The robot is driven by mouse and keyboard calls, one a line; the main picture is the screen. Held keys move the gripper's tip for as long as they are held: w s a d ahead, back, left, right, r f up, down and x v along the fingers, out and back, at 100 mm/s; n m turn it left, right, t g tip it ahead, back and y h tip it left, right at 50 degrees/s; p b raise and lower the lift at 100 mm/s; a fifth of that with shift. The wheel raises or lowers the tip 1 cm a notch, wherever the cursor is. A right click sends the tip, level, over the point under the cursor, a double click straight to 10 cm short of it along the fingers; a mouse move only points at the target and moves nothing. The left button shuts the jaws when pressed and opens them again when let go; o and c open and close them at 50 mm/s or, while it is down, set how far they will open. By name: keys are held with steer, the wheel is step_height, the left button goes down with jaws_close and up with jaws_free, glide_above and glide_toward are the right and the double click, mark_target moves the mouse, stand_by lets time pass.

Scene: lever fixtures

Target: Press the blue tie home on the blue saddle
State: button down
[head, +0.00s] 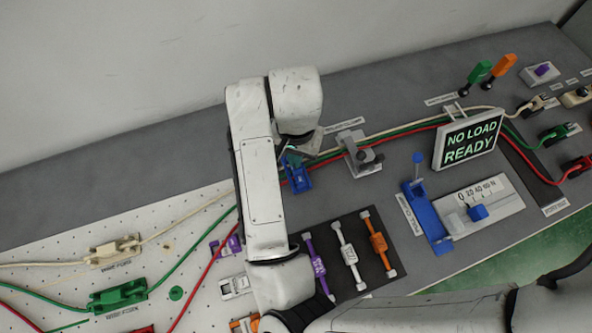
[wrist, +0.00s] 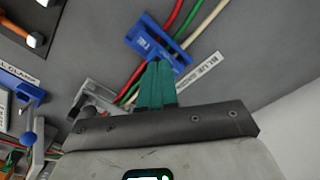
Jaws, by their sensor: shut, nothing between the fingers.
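The blue saddle (head: 298,178) stands on the grey bench with the red, green and white cables running through it. In the wrist view the saddle (wrist: 135,46) lies just beyond my fingertips, beside a printed label. A blue piece with white marking lies across it, but I cannot clearly tell the blue tie from the saddle. My gripper (wrist: 157,66) has teal fingers, shut together and empty, with their tips overlapping the saddle's near edge in the picture. I cannot tell whether they touch it. In the head view my arm partly hides the gripper (head: 291,160).
A grey saddle (head: 360,154) stands close to the right. Purple (head: 316,262), white (head: 346,254) and orange (head: 377,241) ties lie on a dark mat. A blue lever fixture (head: 430,220) and a sign (head: 469,141) reading "NO LOAD READY" stand further right.

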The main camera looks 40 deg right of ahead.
steer(key=shift+f, duration=0.4)
steer(key=shift+r, duration=0.15)
step_height(320, 180, up, 4)
steer(key=p, duration=0.2)
steer(key=shift+p, duration=0.35)
step_height(320, 180, up, 10)
steer(key=p, duration=0.1)
steer(key=shift+r+p, duration=0.25)
steer(key=shift+p, duration=0.1)
